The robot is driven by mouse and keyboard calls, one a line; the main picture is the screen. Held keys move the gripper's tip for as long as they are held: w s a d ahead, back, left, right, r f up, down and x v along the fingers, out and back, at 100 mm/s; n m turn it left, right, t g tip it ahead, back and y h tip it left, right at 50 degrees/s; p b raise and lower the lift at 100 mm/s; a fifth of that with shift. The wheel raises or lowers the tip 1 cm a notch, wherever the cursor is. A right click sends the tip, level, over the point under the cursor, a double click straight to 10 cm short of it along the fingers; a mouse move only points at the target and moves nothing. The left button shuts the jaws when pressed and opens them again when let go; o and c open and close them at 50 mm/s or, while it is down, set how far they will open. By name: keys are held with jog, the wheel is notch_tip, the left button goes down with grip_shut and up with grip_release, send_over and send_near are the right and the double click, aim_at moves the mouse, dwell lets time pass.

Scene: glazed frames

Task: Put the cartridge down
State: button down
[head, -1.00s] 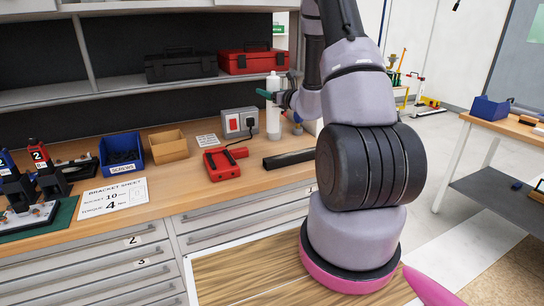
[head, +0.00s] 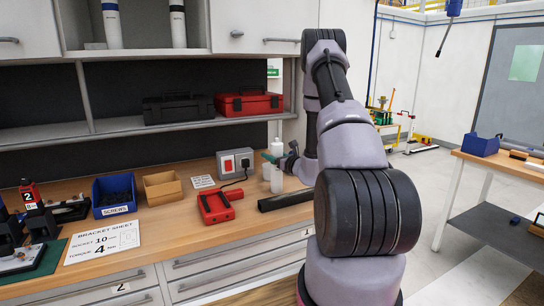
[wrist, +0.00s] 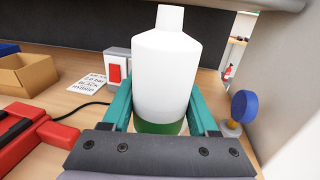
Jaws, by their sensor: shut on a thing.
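The cartridge (wrist: 165,75) looks like a white bottle with a narrower neck and a green lower band. My gripper (wrist: 161,105), with teal fingers, is shut on it, one finger on each side. The cartridge is upright. In the head view the cartridge (head: 277,179) is at the back right of the wooden bench, right of a grey socket box, and my gripper (head: 268,157) is around its upper part. Its base is hidden in the wrist view, and I cannot tell whether it touches the bench.
The grey socket box (head: 236,163) stands left of the cartridge. A red device (head: 215,206) and a black bar (head: 285,200) lie in front. A blue-knobbed thing (wrist: 244,106) stands close to the right finger. Bare bench (head: 180,222) shows left of the red device.

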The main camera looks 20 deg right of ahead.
jog(key=shift+c, duration=0.8)
grip_release()
